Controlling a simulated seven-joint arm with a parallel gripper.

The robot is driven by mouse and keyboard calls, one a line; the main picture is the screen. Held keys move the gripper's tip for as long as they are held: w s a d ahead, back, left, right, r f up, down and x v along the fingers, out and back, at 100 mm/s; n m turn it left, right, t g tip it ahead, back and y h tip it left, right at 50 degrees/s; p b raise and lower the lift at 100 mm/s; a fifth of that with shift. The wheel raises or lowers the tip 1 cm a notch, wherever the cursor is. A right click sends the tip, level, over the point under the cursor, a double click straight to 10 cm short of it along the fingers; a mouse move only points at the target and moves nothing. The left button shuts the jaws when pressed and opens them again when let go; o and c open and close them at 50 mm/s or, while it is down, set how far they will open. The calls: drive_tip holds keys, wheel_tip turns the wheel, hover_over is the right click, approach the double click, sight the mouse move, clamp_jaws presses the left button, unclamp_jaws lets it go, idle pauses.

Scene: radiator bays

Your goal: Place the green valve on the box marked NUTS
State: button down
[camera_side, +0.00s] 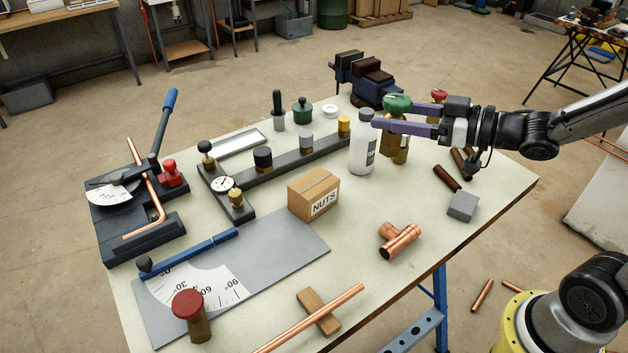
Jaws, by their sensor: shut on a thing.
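The green valve has a round green knob (397,103) on a brass body (398,150). My gripper (391,115) has purple fingers and is shut on this valve, near the back right of the table. The fingers hide part of the brass body. I cannot tell whether the valve touches the table. The box marked NUTS (309,194) is a small brown carton with a white label, near the middle of the table. It lies to the left of and nearer than my gripper. Its top is bare.
A white bottle (363,145) stands close beside the valve, between it and the box. A dark vise (368,78) and a red-knobbed valve (439,95) are behind. A gauge fixture (290,154) lies behind the box.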

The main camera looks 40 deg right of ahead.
drive_tip(key=s+a+r+n+y, duration=0.1)
drive_tip(key=s+a+r+y, duration=0.1)
drive_tip(key=a, duration=0.3)
drive_tip(key=shift+n+g, duration=0.3)
drive_tip(key=shift+g, duration=0.2)
drive_tip(key=shift+w+a+f, duration=0.65)
drive_tip(key=shift+w+f, duration=1.45)
drive_tip(key=shift+w, duration=0.15)
drive_tip(key=shift+w+a+f, duration=0.6)
drive_tip(key=shift+w+f, duration=1.55)
drive_tip(key=shift+w, duration=0.15)
drive_tip(key=shift+w+a+f, duration=0.65)
drive_tip(key=shift+w+f, duration=1.45)
drive_tip(key=shift+w, duration=0.15)
drive_tip(key=shift+f, duration=0.1)
drive_tip(key=shift+c, duration=0.4)
unclamp_jaws()
drive_tip(key=shift+f, duration=0.1)
